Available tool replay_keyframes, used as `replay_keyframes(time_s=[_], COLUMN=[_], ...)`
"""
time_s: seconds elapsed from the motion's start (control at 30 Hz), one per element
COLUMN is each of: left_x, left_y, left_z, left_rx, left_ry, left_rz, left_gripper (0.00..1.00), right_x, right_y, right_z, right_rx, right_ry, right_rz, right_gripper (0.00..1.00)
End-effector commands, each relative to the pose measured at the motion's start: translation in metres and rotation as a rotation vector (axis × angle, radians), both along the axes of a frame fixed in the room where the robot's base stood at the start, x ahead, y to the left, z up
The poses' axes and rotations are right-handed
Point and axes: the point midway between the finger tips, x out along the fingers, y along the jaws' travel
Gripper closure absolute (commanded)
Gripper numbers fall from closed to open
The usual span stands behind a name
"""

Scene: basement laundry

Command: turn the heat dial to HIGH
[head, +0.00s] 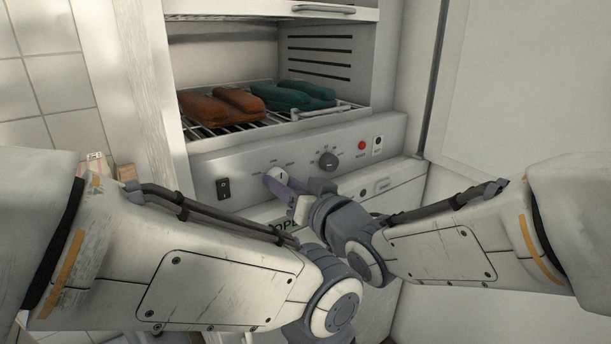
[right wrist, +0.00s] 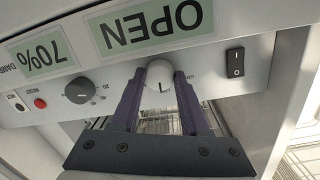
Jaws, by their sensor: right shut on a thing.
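A white dial (head: 279,176) with a dark pointer line sits on the dryer's control panel (head: 255,160). The line points roughly up in the head view. In the right wrist view, which is upside down, the white dial (right wrist: 160,75) shows between my two purple fingers. My right gripper (head: 284,183) is shut on this dial, one finger on each side. The small lettering around the dial is too blurred to read surely. My left arm comes in from the left; its gripper is out of view.
A black dial (head: 327,160), a red button (head: 361,145) and a rocker switch (head: 223,188) are on the same panel. Brown gloves (head: 215,107) and teal gloves (head: 290,96) lie on a wire rack (head: 270,121) above. My two forearms are close together below.

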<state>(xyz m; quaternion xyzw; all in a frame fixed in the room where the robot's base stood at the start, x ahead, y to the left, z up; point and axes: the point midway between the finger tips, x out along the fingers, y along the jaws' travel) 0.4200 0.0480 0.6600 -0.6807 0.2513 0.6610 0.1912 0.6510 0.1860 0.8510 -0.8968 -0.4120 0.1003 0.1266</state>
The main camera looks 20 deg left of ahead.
Motion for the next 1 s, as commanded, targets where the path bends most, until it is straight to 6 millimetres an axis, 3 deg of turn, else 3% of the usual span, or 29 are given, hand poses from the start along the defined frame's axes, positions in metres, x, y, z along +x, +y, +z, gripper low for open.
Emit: replay_keyframes(time_s=[0.6, 1.0], left_x=[0.0, 0.0], left_y=[0.0, 0.0], left_z=[0.047, 0.066], left_rx=[0.0, 0.0], left_ry=[0.0, 0.0], left_rz=[0.0, 0.0], left_gripper=[0.5, 0.5], right_x=[0.0, 0.0], right_y=[-0.001, -0.001], right_z=[0.002, 0.001], right_rx=[0.353, 0.529], right_ry=[0.463, 0.686], right_rz=[-0.003, -0.002], right_gripper=[1.0, 1.0])
